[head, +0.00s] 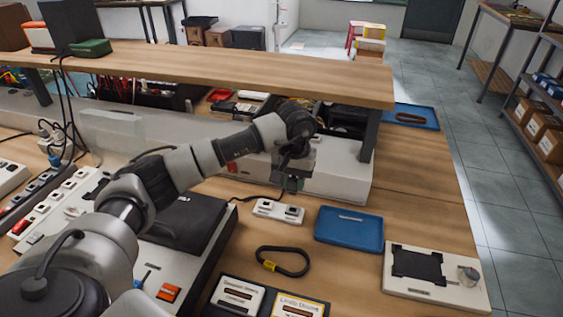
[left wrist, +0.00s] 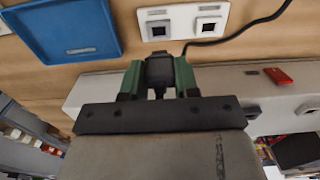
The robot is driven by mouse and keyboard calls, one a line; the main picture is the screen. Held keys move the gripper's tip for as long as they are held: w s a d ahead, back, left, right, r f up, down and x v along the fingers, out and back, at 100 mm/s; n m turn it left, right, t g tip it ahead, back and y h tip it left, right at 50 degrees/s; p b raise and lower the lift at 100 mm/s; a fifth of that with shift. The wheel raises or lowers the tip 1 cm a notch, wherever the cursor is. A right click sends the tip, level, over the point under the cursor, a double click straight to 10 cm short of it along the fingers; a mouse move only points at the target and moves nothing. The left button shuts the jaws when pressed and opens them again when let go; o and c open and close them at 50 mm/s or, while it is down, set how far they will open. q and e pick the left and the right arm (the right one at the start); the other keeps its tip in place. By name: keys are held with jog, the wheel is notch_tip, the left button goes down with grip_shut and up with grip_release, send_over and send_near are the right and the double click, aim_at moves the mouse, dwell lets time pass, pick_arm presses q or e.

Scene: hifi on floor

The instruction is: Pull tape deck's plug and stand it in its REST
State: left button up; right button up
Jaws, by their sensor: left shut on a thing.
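My left gripper (head: 291,186) reaches over the bench just behind a small white two-socket block (head: 278,211). In the left wrist view its green-sided fingers (left wrist: 159,78) are shut on a black plug (left wrist: 160,71). A black cable (left wrist: 240,37) runs from near the plug toward the right in that view. The plug is apart from the block's two square openings (left wrist: 184,23), as far as I can see. I cannot tell which item is the REST or which device is the tape deck. My right gripper is not in view.
A blue tray (head: 348,228) lies right of the block. A black loop with a yellow tag (head: 283,262) lies in front. A white plate with a black pad (head: 455,293) is at right. A raised wooden shelf (head: 250,75) spans behind. A white device with a black lid (head: 187,222) is left.

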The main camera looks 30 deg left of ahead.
aim_at(294, 190)
pick_arm(q)
jog(key=shift+f, duration=0.15)
jog(key=shift+d+f+b, duration=0.15)
jog(key=shift+f+b, duration=0.3)
jog(key=shift+f, duration=0.3)
jog(key=shift+f+b, duration=0.4)
jog(key=shift+f, duration=0.35)
jog(key=shift+f+b, duration=0.4)
jog(key=shift+f, duration=0.45)
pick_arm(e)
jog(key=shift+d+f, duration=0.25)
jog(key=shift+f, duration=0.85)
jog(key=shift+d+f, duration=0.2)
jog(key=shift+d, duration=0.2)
pick_arm(q)
jog(key=shift+f+b, duration=1)
jog(key=shift+b, duration=0.1)
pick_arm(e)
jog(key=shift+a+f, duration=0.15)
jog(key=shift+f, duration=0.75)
